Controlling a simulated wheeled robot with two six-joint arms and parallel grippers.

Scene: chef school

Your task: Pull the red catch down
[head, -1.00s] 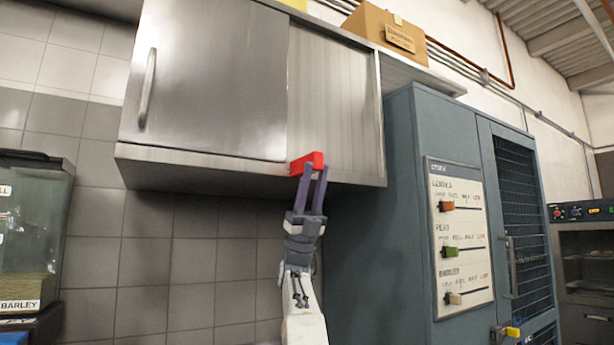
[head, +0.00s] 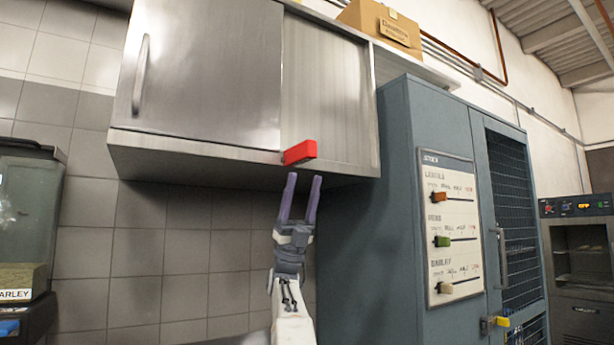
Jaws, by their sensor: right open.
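The red catch (head: 300,152) is a small red block at the lower front edge of the steel wall cabinet (head: 205,75), near the right edge of its sliding door. It sits slightly tilted. My right gripper (head: 303,178) is below the catch, pointing up. Its two purple fingers are spread apart with nothing between them, and the tips look a little short of the catch. My left gripper is not in view.
A blue-grey cupboard (head: 432,115) with a stock board (head: 450,220) of sliders stands close to the right of my arm. A cardboard box (head: 380,28) sits above. A barley dispenser (head: 25,210) stands at the left. Tiled wall lies behind.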

